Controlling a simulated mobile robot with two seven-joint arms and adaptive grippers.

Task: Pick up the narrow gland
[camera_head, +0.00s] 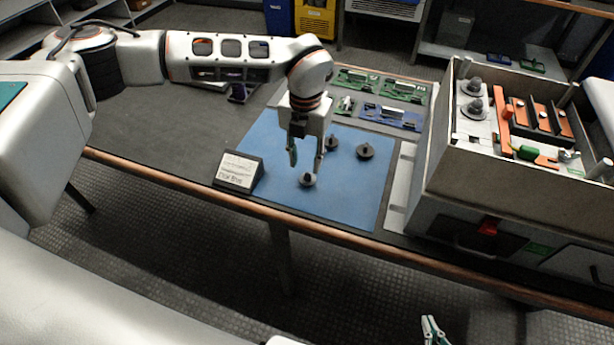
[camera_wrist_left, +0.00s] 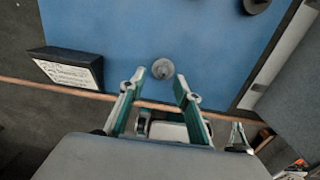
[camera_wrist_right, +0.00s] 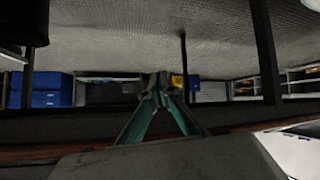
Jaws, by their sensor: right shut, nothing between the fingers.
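Three grey round glands with raised centres stand on the blue mat (camera_head: 270,150). I cannot tell for sure which is the narrow one. My left gripper (camera_head: 305,162) points down, open and empty, above the near gland. In the left wrist view this gland (camera_wrist_left: 163,68) shows just beyond and between the fingertips (camera_wrist_left: 160,78). My right gripper (camera_head: 432,328) is shut and empty, off the table's front.
A small sign block (camera_head: 238,172) stands at the mat's left edge. Green and blue circuit boards (camera_head: 390,115) lie behind the mat. A tall open cabinet (camera_head: 500,175) with several fittings blocks the right side. The table left of the mat is mostly clear.

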